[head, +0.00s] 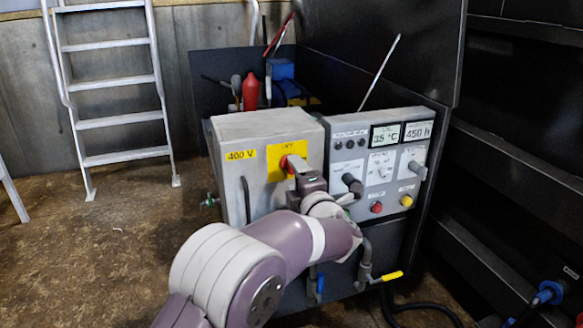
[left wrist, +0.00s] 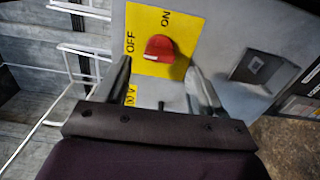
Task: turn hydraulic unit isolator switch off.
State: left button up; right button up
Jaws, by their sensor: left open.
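The red isolator knob (head: 284,162) sits on a yellow plate (head: 274,170) on the front of a grey box marked 400 V (head: 228,170). In the left wrist view the red knob (left wrist: 160,48) shows on its yellow plate (left wrist: 139,22), with the words OFF and ON beside it. Which word the knob points to I cannot tell. My left gripper (head: 299,166) is open in front of the knob; in the left wrist view its fingers (left wrist: 160,78) are spread either side, apart from the knob. My gripper hides part of the knob in the head view. My right gripper is not in view.
A control panel (head: 378,145) with displays, dials, a red button (head: 377,208) and a yellow one stands right of the box. A yellow-handled valve (head: 391,276) is below. An open dark lid (head: 385,45) rises behind. A ladder (head: 110,90) leans at the left; floor there is clear.

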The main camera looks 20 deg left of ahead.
pick_arm(q)
jog(key=p+v, duration=0.2)
jog(key=v, duration=0.7)
